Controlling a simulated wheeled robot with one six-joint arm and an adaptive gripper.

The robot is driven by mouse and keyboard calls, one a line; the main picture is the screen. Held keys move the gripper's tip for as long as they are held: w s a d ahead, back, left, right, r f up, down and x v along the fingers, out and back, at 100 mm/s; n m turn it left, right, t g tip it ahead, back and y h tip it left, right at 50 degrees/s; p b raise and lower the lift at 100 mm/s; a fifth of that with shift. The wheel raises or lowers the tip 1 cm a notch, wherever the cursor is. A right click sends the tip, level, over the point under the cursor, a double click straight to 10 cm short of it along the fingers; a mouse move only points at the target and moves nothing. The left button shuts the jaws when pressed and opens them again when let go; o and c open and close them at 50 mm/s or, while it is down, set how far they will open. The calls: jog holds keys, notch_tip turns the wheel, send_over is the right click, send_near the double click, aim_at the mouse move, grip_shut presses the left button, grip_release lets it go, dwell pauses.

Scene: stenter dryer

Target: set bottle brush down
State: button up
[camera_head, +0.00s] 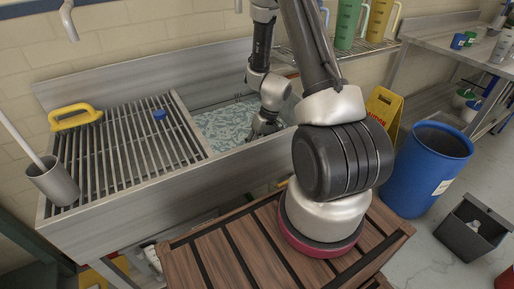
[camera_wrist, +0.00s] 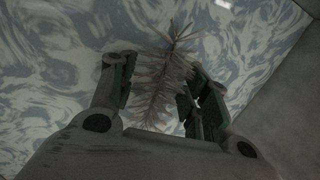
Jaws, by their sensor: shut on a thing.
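The bottle brush (camera_wrist: 163,75) shows in the wrist view as a pale, bristly, tapering shape between the fingers. My gripper (camera_wrist: 163,90) is shut on it, with one dark green-padded finger on each side. Foamy, swirled water lies behind the brush in that view. In the head view my gripper (camera_head: 264,128) is down inside the sink basin (camera_head: 226,127), over the water and near the basin's right side. The brush cannot be made out there. Its handle is hidden, and I cannot tell whether its bristles touch the water.
The middle slats are clear. A blue barrel (camera_head: 428,168) and yellow sign (camera_head: 383,108) stand right.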

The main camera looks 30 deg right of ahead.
jog(key=o, duration=1)
jog(key=shift+d+r, duration=0.1)
jog(key=shift+r, duration=0.3)
jog(key=s+r+t+h, duration=0.1)
jog(key=s+r, duration=0.1)
jog(key=r, duration=1.1)
jog(key=s+r, duration=0.2)
jog(key=r, duration=1)
jog(key=s+r+t+h, duration=0.1)
jog(key=s+r, duration=0.3)
jog(key=s, duration=0.1)
jog(key=s+r+t, duration=0.1)
jog(key=s+r, duration=0.3)
jog(key=s, duration=0.1)
jog(key=s+r+t+h, duration=0.1)
jog(key=s+r, duration=0.4)
jog(key=shift+a+n+h, duration=0.25)
jog(key=shift+n+h, duration=0.05)
